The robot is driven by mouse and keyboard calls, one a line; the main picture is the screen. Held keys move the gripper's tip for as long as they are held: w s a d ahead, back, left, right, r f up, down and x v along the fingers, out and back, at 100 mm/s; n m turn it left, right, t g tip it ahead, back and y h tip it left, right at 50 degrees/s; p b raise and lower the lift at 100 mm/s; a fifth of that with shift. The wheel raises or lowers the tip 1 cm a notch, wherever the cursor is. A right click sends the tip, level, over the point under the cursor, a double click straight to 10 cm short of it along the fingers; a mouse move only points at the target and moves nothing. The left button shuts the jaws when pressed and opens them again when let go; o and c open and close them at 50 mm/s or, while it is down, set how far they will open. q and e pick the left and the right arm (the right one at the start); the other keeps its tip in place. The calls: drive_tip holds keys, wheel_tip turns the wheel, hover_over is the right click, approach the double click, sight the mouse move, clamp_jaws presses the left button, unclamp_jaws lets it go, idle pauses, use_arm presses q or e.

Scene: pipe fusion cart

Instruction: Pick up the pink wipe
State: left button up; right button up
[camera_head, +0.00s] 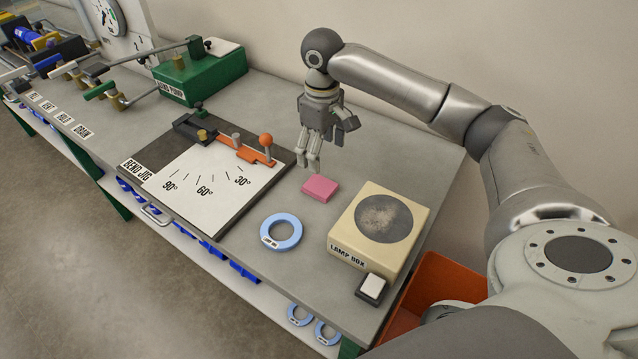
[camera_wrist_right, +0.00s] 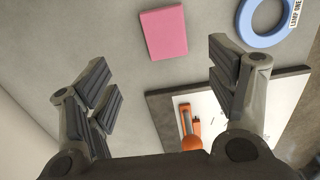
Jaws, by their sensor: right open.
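The pink wipe (camera_head: 320,188) is a small flat block lying on the grey bench top, between the bend jig and the lamp box. In the right wrist view the pink wipe (camera_wrist_right: 164,33) is near the top centre, ahead of the fingers and clear of them. My right gripper (camera_head: 309,166) points down above the bench, just behind and left of the wipe in the head view. In the wrist view my right gripper (camera_wrist_right: 158,95) has its fingers wide apart with nothing between them. My left gripper is not in view.
The bend jig (camera_head: 210,185) with its orange-handled lever (camera_head: 257,150) lies left of the wipe. A blue ring (camera_head: 281,232) is in front. The lamp box (camera_head: 395,215) stands to the right, with a small switch (camera_head: 372,287) nearby. A green pump (camera_head: 200,76) is farther back.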

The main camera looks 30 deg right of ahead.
hover_over(320, 185)
drive_tip(key=f, duration=0.4)
drive_tip(key=shift+d+f, duration=0.2)
drive_tip(key=shift+d, duration=0.1)
drive_tip(key=shift+w+f+p, duration=0.1)
drive_tip(key=shift+f+p, duration=0.2)
drive_tip(key=shift+p, duration=0.05)
drive_tip(key=f, duration=0.2)
drive_tip(key=f+p, duration=0.1)
drive_tip(key=f, duration=0.1)
drive_tip(key=shift+a+f, duration=0.1)
drive_tip(key=shift+a, duration=0.3)
drive_tip(key=shift+f, duration=0.25)
drive_tip(key=c, duration=0.8)
